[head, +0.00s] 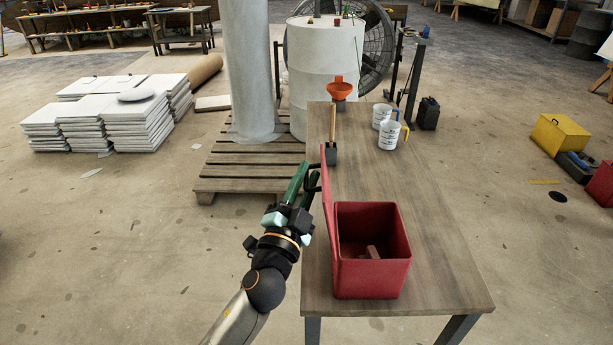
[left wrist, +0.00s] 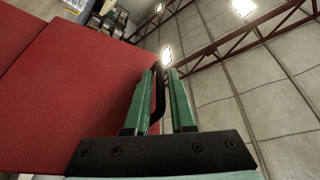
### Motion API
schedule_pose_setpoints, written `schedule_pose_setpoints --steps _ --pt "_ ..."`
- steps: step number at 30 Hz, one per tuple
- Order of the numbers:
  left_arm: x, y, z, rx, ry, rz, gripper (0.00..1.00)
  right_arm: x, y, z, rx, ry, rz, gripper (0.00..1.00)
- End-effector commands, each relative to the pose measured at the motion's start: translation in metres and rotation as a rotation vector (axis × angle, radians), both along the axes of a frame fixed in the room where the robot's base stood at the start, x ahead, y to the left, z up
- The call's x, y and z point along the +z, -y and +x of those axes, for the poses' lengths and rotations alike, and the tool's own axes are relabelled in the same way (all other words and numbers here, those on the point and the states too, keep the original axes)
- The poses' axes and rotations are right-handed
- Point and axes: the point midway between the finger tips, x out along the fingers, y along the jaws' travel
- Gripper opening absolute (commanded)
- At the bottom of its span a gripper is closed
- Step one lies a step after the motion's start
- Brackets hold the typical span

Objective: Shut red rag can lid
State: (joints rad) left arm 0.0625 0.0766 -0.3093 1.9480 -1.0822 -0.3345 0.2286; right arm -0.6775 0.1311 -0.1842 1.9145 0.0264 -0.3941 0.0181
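The red rag can (head: 372,272) stands on the near end of the wooden table, open at the top. A brownish block (head: 372,252) lies inside it. Its red lid (head: 328,205) stands upright at the can's left side, seen nearly edge-on. The lid also fills the left of the left wrist view (left wrist: 75,90). A black handle (head: 313,181) juts from the lid's outer face. My left gripper (head: 306,172) is left of the lid, its green fingers apart with the handle (left wrist: 159,92) between them. A gap shows beside the handle. My right gripper is out of view.
The tabletop right of the can is clear. A pallet (head: 245,185) lies on the floor behind my left arm.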

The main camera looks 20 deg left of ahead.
Motion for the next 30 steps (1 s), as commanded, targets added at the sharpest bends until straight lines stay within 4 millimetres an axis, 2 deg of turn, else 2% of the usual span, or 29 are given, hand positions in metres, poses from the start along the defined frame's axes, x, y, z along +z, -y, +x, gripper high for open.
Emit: schedule_pose_setpoints --steps 1,5,6,30 --pt "0.0000 0.0000 0.0000 0.000 0.000 0.000 0.16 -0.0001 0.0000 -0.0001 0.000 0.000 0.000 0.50" --pt "0.0000 -0.0001 0.0001 0.000 0.000 0.000 0.01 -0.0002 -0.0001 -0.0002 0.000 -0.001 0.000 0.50" --pt "0.0000 -0.0001 0.0001 0.000 0.000 0.000 0.00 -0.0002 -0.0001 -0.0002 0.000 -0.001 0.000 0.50" --pt "0.0001 -0.0004 0.0003 0.000 0.000 0.001 0.00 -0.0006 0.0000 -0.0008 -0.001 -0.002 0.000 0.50"
